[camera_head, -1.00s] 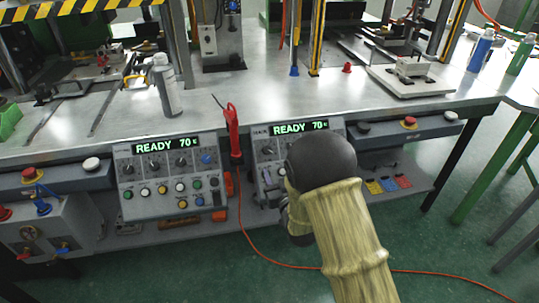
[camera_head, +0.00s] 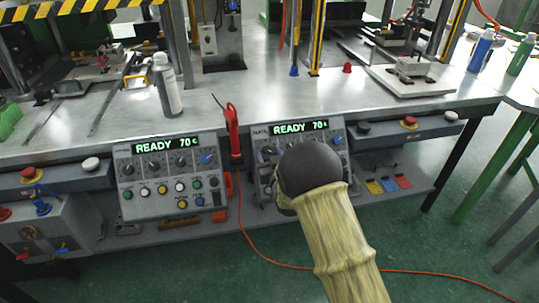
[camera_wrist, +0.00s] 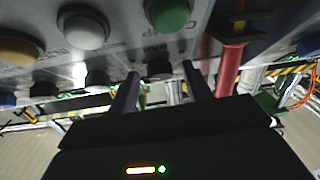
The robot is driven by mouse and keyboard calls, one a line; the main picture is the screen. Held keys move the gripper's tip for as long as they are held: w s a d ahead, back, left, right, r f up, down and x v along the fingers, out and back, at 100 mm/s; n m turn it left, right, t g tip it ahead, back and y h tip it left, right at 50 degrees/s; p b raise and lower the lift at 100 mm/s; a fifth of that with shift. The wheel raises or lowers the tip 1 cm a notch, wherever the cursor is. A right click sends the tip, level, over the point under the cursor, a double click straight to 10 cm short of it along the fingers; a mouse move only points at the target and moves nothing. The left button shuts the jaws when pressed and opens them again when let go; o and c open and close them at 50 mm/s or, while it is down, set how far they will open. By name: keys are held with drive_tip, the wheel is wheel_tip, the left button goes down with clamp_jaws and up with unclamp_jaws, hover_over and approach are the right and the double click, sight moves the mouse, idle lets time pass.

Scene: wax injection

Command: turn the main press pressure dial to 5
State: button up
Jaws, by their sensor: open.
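The right control panel (camera_head: 257,172) is a grey tilted box with a green "READY 70" display and a row of dials; a blue knob (camera_head: 337,139) shows at its right. Which dial is the main press pressure dial is not readable.
Yellow (camera_wrist: 18,50), white (camera_wrist: 82,27) and green (camera_wrist: 170,14) buttons sit close to my fingers. A red-handled tool (camera_head: 233,130) hangs left of the right panel. A similar left panel (camera_head: 172,172) stands beyond it. An orange cable (camera_head: 262,255) trails over the floor.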

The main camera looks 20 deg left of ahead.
drive_tip(key=c, duration=1)
drive_tip(key=shift+o, duration=0.2)
